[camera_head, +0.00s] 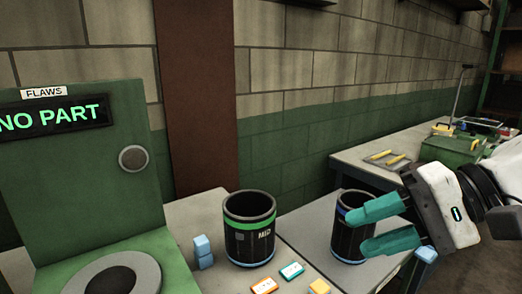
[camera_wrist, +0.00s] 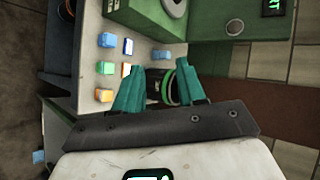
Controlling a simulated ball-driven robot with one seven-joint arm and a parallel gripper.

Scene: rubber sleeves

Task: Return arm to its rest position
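My gripper (camera_head: 357,232) is at the right in the head view, raised in front of a dark bin with a blue band (camera_head: 343,243). Its two teal fingers are spread apart with nothing held between them. The fingers hide part of that bin. In the wrist view my gripper (camera_wrist: 157,90) also shows open. A dark bin with a green band (camera_wrist: 158,88) shows beyond the gap between the fingers, apart from them.
Orange (camera_head: 265,286) and teal (camera_head: 292,271) tags lie in front. A green machine (camera_head: 120,190) reads NO PART. A bench (camera_head: 345,158) with a green box (camera_head: 452,150) stands behind.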

